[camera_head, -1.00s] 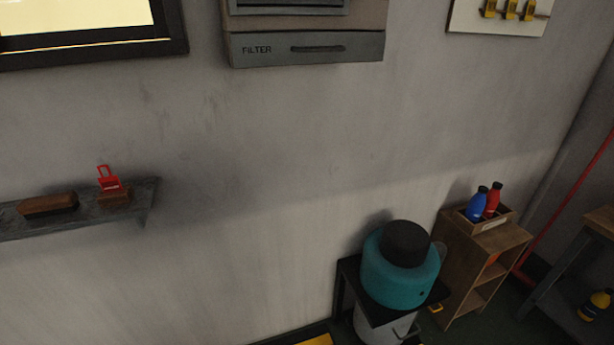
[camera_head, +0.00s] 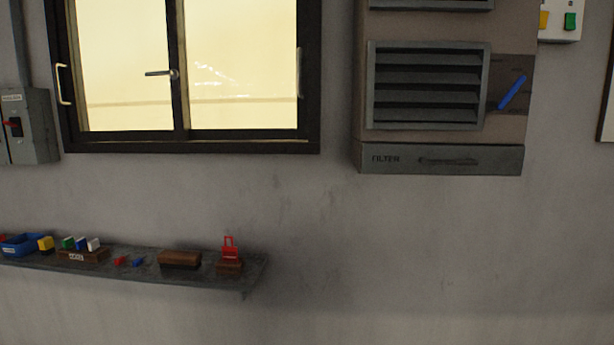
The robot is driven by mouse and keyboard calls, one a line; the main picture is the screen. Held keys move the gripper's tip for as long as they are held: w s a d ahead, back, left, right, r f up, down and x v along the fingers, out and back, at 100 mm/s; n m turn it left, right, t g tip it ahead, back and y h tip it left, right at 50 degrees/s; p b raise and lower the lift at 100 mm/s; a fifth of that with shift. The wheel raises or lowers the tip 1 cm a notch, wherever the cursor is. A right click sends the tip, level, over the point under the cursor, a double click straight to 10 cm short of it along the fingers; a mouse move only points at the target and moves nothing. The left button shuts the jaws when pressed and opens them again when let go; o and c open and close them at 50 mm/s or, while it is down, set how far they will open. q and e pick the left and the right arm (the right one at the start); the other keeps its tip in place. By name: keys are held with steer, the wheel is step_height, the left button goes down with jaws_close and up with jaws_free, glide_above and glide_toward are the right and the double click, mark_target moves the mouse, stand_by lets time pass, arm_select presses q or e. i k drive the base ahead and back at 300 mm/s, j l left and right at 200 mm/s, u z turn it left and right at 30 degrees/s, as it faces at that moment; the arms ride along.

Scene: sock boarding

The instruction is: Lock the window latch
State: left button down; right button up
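The window (camera_head: 180,142) is at the upper left of the head view, with a dark frame and bright yellowish panes. Its latch (camera_head: 163,73) is a small grey lever on the middle upright of the frame. The lever lies about level, pointing left from a round pivot. A pale pull handle (camera_head: 62,84) is on the window's left side, and another handle (camera_head: 299,73) is on its right side. Neither of my grippers is in view.
Below the window a wall shelf (camera_head: 215,279) holds a blue bin (camera_head: 20,244), a brown block (camera_head: 180,259), a red padlock-like piece (camera_head: 230,248) and small coloured parts. A grey switch box (camera_head: 29,127) is at the left. A vented filter unit (camera_head: 441,159) hangs at the right.

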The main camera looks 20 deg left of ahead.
mark_target(174, 74)
steer(key=u, duration=1.6)
